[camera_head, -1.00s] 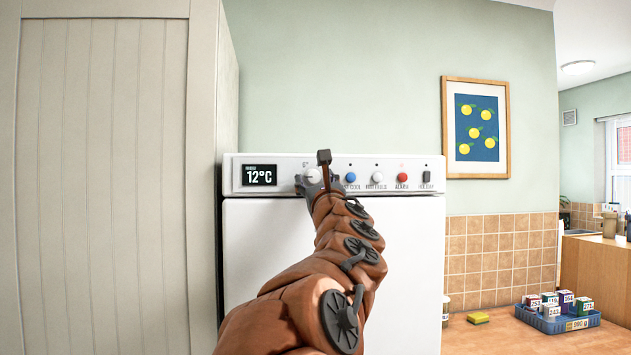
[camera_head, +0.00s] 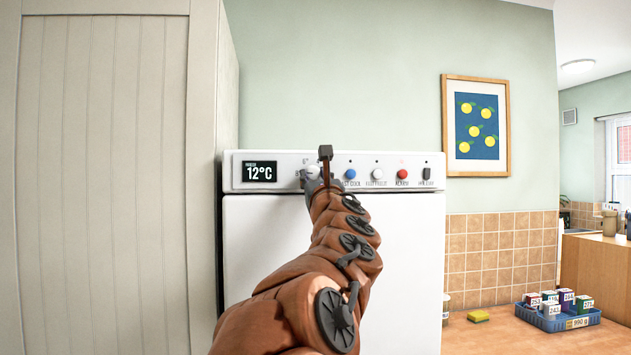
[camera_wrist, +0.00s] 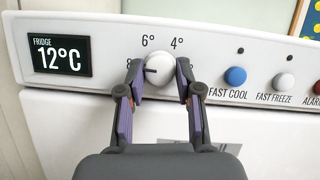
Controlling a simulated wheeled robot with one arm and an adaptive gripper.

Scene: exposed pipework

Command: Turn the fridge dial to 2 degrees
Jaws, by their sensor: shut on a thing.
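The fridge dial (camera_wrist: 160,70) is a round white knob on the white control panel. A dark mark on it points left, toward a partly hidden "8". "6°" and "4°" are printed above it; the scale to its right is hidden by a finger. My gripper (camera_wrist: 158,66) is shut on the dial, one finger on each side. In the head view my gripper (camera_head: 318,182) covers part of the dial (camera_head: 313,172). The fridge display (camera_wrist: 60,57) reads 12°C, and it also shows in the head view (camera_head: 259,172).
Right of the dial sit a blue fast cool button (camera_wrist: 235,77), a white fast freeze button (camera_wrist: 283,82) and a red alarm button (camera_head: 402,174). A tall cabinet (camera_head: 105,180) stands close on the left. A blue tray (camera_head: 550,323) of boxes is on the counter at right.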

